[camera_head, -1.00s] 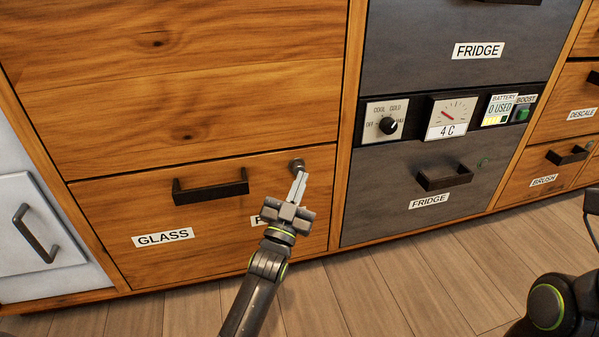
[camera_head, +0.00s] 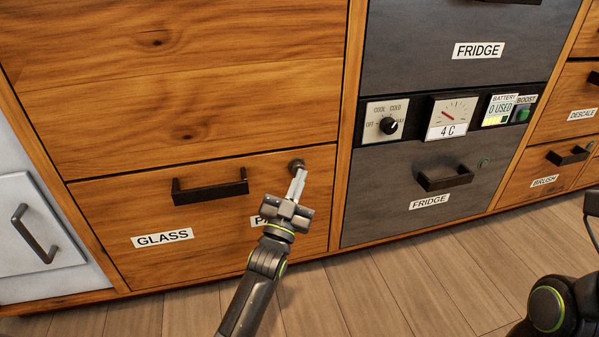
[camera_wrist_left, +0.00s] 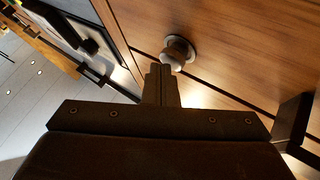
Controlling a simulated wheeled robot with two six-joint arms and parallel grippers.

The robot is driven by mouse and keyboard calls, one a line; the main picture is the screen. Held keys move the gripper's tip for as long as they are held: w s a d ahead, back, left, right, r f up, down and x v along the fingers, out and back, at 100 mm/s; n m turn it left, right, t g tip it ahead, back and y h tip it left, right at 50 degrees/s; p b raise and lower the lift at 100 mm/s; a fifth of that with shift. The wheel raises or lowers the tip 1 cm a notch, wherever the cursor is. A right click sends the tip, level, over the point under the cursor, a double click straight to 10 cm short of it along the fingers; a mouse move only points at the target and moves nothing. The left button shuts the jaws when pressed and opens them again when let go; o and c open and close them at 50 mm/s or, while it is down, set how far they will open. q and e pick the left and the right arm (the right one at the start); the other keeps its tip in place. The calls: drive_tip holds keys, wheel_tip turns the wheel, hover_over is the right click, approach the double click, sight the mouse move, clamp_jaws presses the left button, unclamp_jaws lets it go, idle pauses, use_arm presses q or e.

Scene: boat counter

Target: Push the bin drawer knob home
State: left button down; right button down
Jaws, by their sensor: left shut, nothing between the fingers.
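The bin drawer knob (camera_head: 296,165) is a small round dark metal knob near the top right corner of the wooden drawer front (camera_head: 225,225). It also shows in the left wrist view (camera_wrist_left: 178,52), standing out from a round plate on the wood. My left gripper (camera_head: 299,174) is shut and empty. Its fingertips are at the knob, just below it in the head view; in the left wrist view the fingers (camera_wrist_left: 160,72) end beside the knob. I cannot tell whether they touch it.
The drawer has a dark bar handle (camera_head: 210,187), a GLASS label (camera_head: 162,238) and a second label partly hidden by my gripper. Grey fridge drawers (camera_head: 400,190) with a dial panel stand to the right. The wooden floor (camera_head: 380,290) in front is clear.

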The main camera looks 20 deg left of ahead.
use_arm(q)
drive_tip(key=shift+w+a+b, duration=0.3)
drive_tip(key=shift+w+a, duration=0.2)
drive_tip(key=shift+w, duration=0.25)
idle(0.8)
drive_tip(key=shift+s+d, duration=0.1)
drive_tip(key=s+d+p, duration=0.1)
drive_tip(key=s+p, duration=0.1)
drive_tip(key=shift+s+d, duration=0.35)
drive_tip(key=shift+s, duration=0.05)
idle(0.3)
drive_tip(key=s+d+p, duration=0.2)
drive_tip(key=p, duration=0.1)
drive_tip(key=s+p, duration=0.1)
drive_tip(key=s, duration=0.1)
drive_tip(key=shift+s+d+p, duration=0.1)
drive_tip(key=shift+d+p, duration=0.2)
drive_tip(key=shift+d, duration=0.1)
